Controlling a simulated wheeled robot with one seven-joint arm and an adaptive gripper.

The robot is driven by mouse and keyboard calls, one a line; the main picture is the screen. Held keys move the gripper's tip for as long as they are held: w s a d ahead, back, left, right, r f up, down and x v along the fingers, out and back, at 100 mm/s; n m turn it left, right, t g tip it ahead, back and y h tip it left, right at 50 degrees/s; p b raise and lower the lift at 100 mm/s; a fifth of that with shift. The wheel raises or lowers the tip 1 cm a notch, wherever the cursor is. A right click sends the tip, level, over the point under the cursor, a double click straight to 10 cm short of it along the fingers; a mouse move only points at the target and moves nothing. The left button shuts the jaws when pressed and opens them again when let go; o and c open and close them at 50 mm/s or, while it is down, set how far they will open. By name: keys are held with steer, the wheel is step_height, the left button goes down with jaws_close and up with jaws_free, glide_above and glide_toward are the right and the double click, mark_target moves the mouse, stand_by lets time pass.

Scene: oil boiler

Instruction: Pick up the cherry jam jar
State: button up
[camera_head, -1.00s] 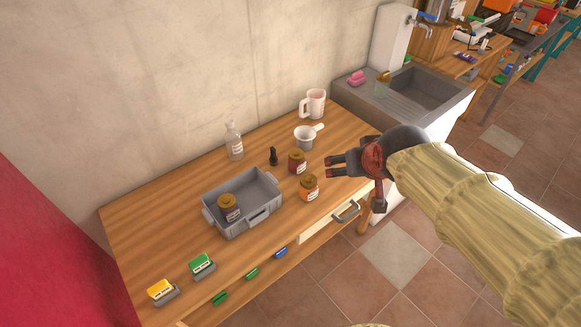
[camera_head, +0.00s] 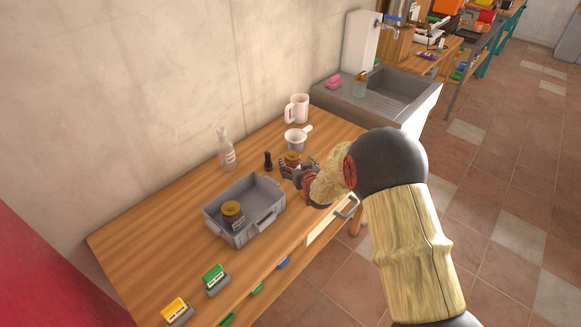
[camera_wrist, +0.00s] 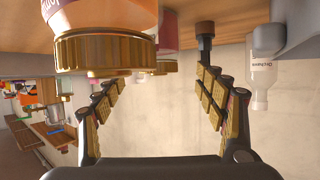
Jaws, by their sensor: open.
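A dark red jar with a brownish-gold lid (camera_head: 292,158), probably the cherry jam, stands on the wooden table; its label is unreadable. In the wrist view the red jar (camera_wrist: 168,32) shows beyond a nearer orange jar (camera_wrist: 105,18), whose gold lid covers part of it. The orange jar is hidden behind my arm in the head view. My gripper (camera_head: 298,174) is open, low over the table at the red jar. In the wrist view the fingers (camera_wrist: 160,88) are spread with nothing gripped; the red jar shows beyond the gap. I cannot tell whether they touch it.
A grey bin (camera_head: 266,222) holding another jar (camera_head: 233,213) stands to the left. A small black object (camera_head: 268,161), a clear bottle (camera_head: 226,150), a white strainer-like cup (camera_head: 295,141) and a pale mug (camera_head: 297,108) stand behind.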

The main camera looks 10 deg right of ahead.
mark_target(293, 156)
steer(key=b+x, duration=0.1)
steer(key=x, duration=0.2)
steer(key=b+x, duration=0.1)
steer(key=x, duration=0.2)
steer(key=shift+w+d+r, duration=0.1)
steer(key=shift+w+d, duration=0.05)
steer(key=shift+w, duration=0.25)
steer(key=shift+c, duration=0.7)
steer(key=c, duration=1.5)
steer(key=shift+r, duration=0.1)
